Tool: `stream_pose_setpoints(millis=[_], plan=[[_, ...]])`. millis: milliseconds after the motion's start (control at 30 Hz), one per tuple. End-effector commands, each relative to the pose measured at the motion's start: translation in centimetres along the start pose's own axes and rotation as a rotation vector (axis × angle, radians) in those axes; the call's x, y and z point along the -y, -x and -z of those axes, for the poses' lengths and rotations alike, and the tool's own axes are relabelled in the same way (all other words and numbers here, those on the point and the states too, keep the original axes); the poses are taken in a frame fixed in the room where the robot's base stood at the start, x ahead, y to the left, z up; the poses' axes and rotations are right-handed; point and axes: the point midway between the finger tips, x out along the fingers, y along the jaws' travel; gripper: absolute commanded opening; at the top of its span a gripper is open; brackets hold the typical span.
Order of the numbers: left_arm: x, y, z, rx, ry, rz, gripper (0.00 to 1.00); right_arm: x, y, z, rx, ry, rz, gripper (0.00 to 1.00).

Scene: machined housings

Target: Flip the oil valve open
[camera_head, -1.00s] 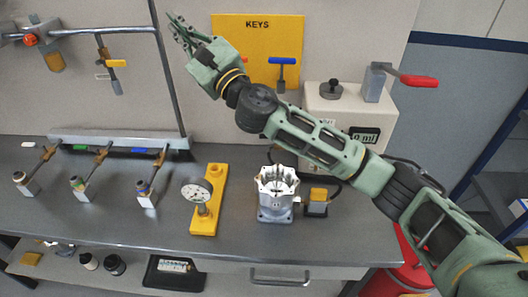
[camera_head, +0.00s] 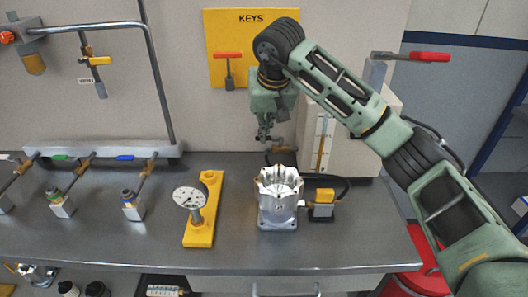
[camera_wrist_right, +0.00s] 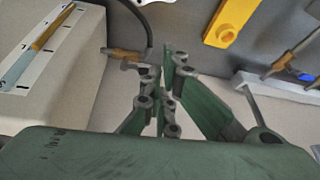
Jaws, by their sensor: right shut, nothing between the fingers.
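A small brass valve (camera_head: 281,146) sits at the lower left of the pale box behind the bench top. It also shows in the wrist view (camera_wrist_right: 126,56), with a dark hose beside it. My right gripper (camera_head: 264,136) points down just left of the valve. Its fingers are shut and empty, and in the wrist view (camera_wrist_right: 167,60) their tips are just right of the brass part, with no clear contact. Which way the valve's handle is turned is too small to tell. My left gripper is out of view.
The pale box (camera_head: 350,155) carries an amber sight gauge (camera_head: 322,142) and a red lever (camera_head: 430,56). A machined housing (camera_head: 279,205) stands in front. A yellow dial-gauge stand (camera_head: 201,232) is left of it. The yellow keys board (camera_head: 222,30) hangs behind.

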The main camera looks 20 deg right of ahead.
Motion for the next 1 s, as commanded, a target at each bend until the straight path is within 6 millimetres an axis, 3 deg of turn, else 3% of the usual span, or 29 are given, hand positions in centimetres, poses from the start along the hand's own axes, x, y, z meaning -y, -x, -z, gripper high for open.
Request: stream_pose_setpoints(millis=[167, 700, 1000], plan=[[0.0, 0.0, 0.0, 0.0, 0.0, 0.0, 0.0, -1.7, -0.5, 0.0, 0.006, -0.011, -0.063, 0.0], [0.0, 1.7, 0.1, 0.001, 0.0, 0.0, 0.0, -2.0, -8.9, -0.1, 0.007, -0.01, -0.058, 0.0], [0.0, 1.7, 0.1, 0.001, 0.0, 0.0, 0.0, -2.1, -9.8, -0.1, 0.004, -0.009, -0.057, 0.0]])
